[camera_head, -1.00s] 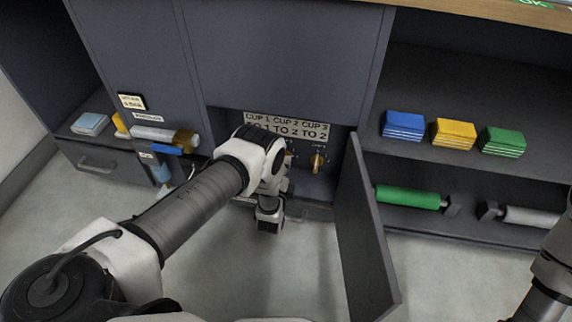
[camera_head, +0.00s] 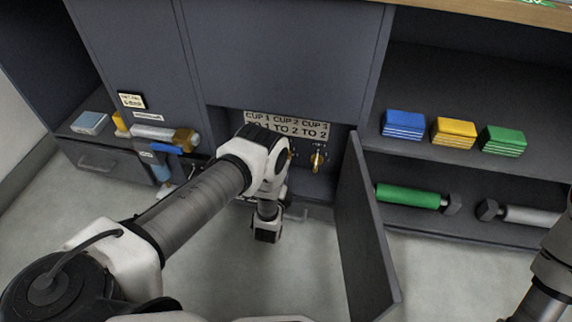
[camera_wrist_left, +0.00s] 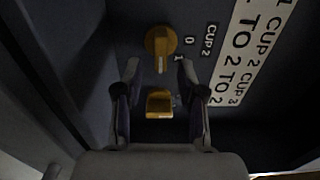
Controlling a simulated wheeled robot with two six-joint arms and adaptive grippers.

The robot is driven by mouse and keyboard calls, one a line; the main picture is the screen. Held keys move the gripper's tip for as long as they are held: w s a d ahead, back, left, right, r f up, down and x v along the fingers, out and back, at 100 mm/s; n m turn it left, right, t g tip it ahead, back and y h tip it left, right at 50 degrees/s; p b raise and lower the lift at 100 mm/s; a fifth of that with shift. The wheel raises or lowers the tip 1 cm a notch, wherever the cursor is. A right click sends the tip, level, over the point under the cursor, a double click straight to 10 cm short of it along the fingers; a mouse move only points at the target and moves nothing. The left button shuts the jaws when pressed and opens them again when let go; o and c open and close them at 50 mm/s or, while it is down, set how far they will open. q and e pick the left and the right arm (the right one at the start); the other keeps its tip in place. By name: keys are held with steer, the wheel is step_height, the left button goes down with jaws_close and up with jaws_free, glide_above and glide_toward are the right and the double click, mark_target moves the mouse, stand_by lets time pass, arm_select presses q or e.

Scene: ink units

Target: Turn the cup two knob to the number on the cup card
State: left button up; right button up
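The cup card (camera_head: 288,124) above the knobs reads CUP 1 TO 1, CUP 2 TO 2, CUP 3 TO 2; part of it shows in the left wrist view (camera_wrist_left: 245,50). The yellow cup two knob (camera_wrist_left: 160,40) sits beside its CUP 2 label, with 0 and 1 marks; its bar points down in that view. A second yellow knob (camera_wrist_left: 160,103) shows between my fingers, probably cup three, also in the head view (camera_head: 318,160). My left gripper (camera_wrist_left: 160,65) is open, its fingertips just below the cup two knob; whether they touch the panel is unclear. My right gripper is out of view.
An open door (camera_head: 365,235) stands right of the knob recess. Blue (camera_head: 404,125), yellow (camera_head: 453,133) and green (camera_head: 502,141) packs lie on the right shelf, with a green roller (camera_head: 408,197) below.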

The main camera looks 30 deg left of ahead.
arm_select(q)
steer(key=v, duration=0.9)
